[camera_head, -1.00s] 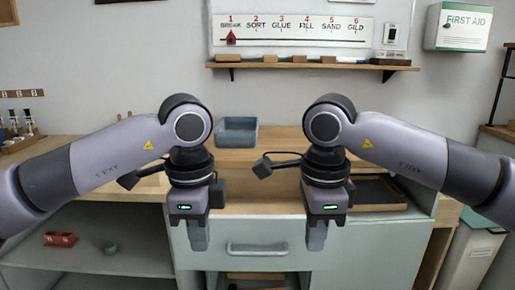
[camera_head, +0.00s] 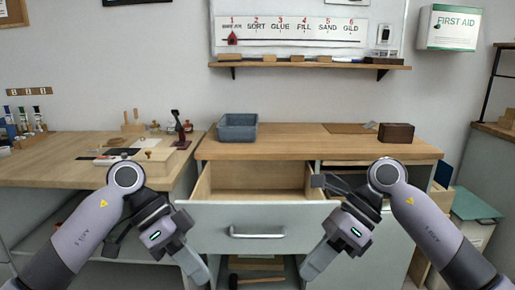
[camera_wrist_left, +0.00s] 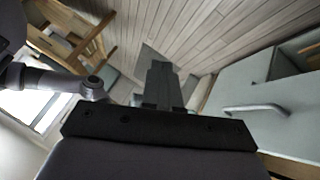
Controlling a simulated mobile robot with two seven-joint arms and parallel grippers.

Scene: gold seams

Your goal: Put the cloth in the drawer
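The drawer (camera_head: 204,183) stands pulled out under the middle counter, and the visible part of its pale wooden inside is empty. Its grey front (camera_head: 256,217) has a bar handle (camera_head: 257,235). I cannot pick out the cloth for sure; a flat brown piece (camera_head: 350,128) lies on the counter, and I cannot tell its material. My left gripper (camera_head: 203,280) is low at the left of the drawer front, with its fingers together and empty. It also shows in the left wrist view (camera_wrist_left: 161,75). My right gripper (camera_head: 309,274) is low at the right, apparently shut and empty.
A blue-grey bin (camera_head: 238,127) and a dark brown box (camera_head: 396,132) stand on the counter (camera_head: 300,143). The left bench (camera_head: 60,165) holds small tools and a dark stand (camera_head: 180,130). Beneath the drawer is an open shelf with objects (camera_head: 255,275). The counter's middle is clear.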

